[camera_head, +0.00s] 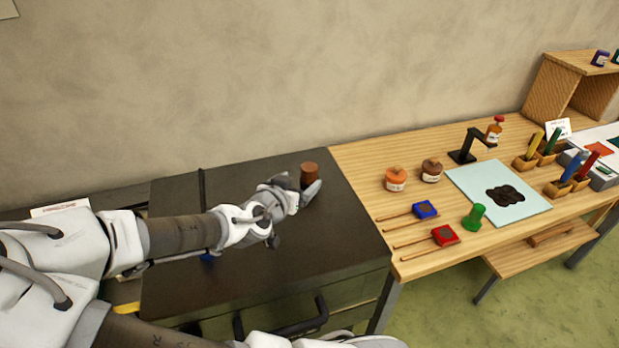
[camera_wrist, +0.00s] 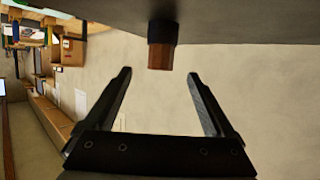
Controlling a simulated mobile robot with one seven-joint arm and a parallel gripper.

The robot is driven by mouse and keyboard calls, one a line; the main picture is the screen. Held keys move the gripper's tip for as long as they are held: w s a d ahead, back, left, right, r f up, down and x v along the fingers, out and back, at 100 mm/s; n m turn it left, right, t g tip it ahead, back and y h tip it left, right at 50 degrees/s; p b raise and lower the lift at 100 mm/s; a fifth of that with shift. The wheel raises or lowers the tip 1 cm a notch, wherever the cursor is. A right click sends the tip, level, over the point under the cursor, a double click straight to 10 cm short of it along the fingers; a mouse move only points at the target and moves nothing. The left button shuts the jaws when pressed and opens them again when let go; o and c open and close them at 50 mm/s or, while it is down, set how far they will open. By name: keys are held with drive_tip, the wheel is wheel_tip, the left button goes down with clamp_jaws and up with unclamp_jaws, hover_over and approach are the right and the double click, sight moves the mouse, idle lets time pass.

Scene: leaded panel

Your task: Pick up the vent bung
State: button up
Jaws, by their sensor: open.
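The vent bung, a reddish-brown stub (camera_head: 310,171), stands upright on the dark cabinet top (camera_head: 245,265) near its back right. In the wrist view the brown stub (camera_wrist: 160,58) shows with a dark collar where it meets the dark surface. My gripper (camera_head: 309,190) is low over the cabinet top, right by the stub. In the wrist view my gripper (camera_wrist: 160,74) is open with nothing between its fingers. The stub lies ahead of the fingertips, roughly centred between them. In the head view my wrist and one finger partly cover the stub's foot.
A wooden table (camera_head: 360,160) adjoins on the right. It holds an orange jar (camera_head: 396,180), a brown jar (camera_head: 431,171), a green knob (camera_head: 474,217), a pale sheet (camera_head: 470,180) and red and blue blocks with sticks. The wall is close behind. The cabinet's front right is clear.

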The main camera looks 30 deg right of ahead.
sight(313, 169)
drive_tip(key=shift+p+x, duration=0.55)
drive_tip(key=shift+x, duration=5.15)
clamp_jaws()
